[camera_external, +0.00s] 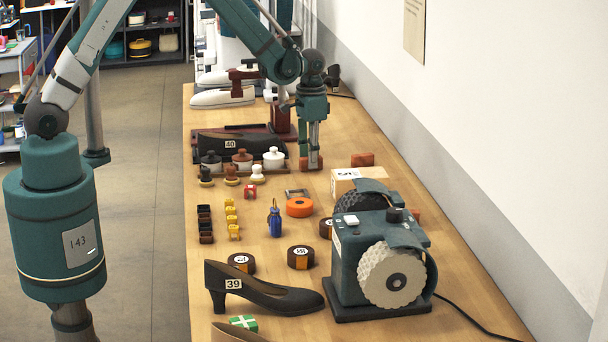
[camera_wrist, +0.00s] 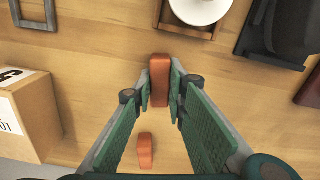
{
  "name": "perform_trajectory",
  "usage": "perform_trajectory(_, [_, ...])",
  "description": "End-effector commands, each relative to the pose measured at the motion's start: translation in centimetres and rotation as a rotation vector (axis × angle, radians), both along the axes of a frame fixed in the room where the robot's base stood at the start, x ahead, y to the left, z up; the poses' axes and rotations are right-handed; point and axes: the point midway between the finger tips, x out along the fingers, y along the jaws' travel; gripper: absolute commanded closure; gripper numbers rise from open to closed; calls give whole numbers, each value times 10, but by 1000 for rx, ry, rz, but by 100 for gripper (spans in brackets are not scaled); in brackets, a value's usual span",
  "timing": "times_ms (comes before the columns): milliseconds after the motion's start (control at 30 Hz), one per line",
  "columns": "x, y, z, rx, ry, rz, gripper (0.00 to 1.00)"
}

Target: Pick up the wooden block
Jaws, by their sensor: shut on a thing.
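My gripper (camera_external: 311,163) points straight down over the table, and its fingertips are low, near the table top. In the wrist view my gripper (camera_wrist: 161,88) has its two green fingers closed on the sides of a reddish-brown block (camera_wrist: 160,72). I cannot tell whether this block touches the table. A second reddish-brown block (camera_external: 362,159) lies to the right of my gripper; it also shows in the wrist view (camera_wrist: 145,152), between the fingers and nearer the wrist. A pale wooden box-shaped block with a white number label (camera_external: 343,188) stands to the right; its pale side shows at left in the wrist view (camera_wrist: 38,105).
A grey buckle frame (camera_external: 296,193) and an orange tape roll (camera_external: 299,207) lie in front. A grinding machine (camera_external: 350,262) stands nearer right. A wall borders the table's right side.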

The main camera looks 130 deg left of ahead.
Motion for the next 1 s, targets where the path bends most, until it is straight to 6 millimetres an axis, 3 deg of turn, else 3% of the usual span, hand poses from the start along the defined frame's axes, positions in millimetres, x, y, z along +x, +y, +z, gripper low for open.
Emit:
perform_trajectory(367, [0, 0, 15, 0, 0, 0, 94])
perform_trajectory(1000, [0, 0, 94, 0, 0, 0, 94])
